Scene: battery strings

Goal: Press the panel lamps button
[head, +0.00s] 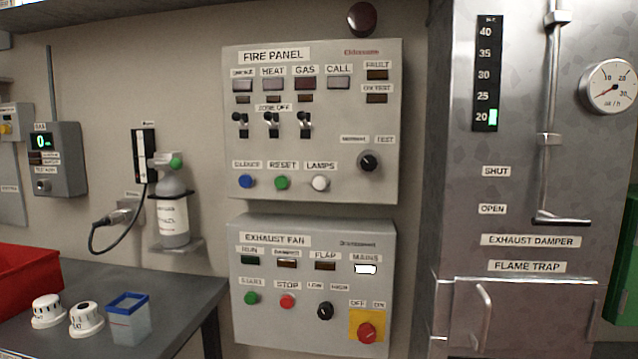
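The fire panel (318,215) is a grey box on the wall in the middle of the head view. Its lamps button (320,183) is a white round button under the label LAMPS, at the right end of the lower row. A green reset button (281,183) and a blue silence button (246,182) sit to its left. A black rotary knob (369,161) labelled for normal and test is up and to the right. The panel's upper indicator windows look dark or unlit. My gripper does not show in this view.
The exhaust fan panel (310,335) hangs just below, with its mains lamp (366,269) lit white. A metal cabinet (460,220) with a lever stands at right. A dark bench (180,300) at lower left holds a red bin (25,275), a blue-rimmed cup (129,325) and two white detectors.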

